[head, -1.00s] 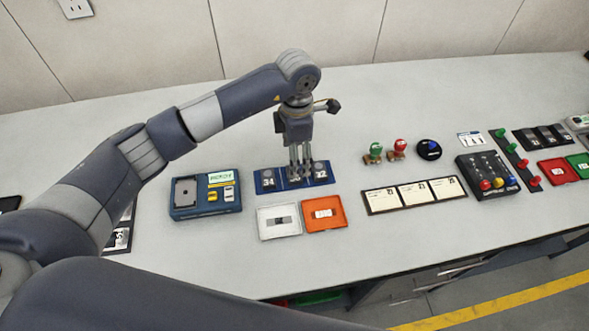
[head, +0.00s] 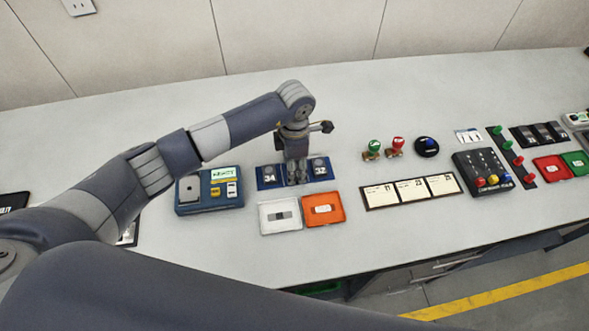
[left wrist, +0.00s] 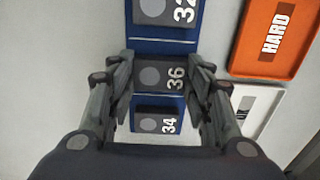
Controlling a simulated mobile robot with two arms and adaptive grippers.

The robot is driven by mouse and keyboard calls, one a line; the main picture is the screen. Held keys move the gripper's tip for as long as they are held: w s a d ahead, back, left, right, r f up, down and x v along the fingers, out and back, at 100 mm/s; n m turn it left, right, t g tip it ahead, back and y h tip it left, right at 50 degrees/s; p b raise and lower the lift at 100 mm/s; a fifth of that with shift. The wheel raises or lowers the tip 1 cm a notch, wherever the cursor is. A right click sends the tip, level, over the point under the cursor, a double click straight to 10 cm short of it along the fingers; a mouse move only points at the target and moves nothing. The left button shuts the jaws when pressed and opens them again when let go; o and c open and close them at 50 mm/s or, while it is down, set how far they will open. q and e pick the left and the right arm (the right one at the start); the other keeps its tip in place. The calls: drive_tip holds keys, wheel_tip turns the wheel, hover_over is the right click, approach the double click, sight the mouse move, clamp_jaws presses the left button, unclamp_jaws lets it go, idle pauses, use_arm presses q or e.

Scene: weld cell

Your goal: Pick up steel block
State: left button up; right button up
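A blue rack (head: 268,184) holds three dark grey blocks marked 34, 36 and 32. In the left wrist view these are block 34 (left wrist: 148,124), block 36 (left wrist: 150,78) and block 32 (left wrist: 152,8). No label tells which one is called the steel block. My left gripper (head: 297,180) points down at the middle of the rack and hides block 36 in the head view. In the left wrist view its fingers (left wrist: 160,70) are apart, one on each side of block 36. I see narrow gaps but cannot tell whether they touch. My right gripper is not in view.
In front of the rack lie a white tray (head: 268,227) and an orange tray (head: 335,217) marked HARD. A blue device (head: 190,208) stands to the left. Stamps (head: 373,147), a card strip (head: 377,201) and a control box (head: 470,165) lie to the right.

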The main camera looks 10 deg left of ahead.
use_arm(q)
drive_tip(key=c, duration=0.3)
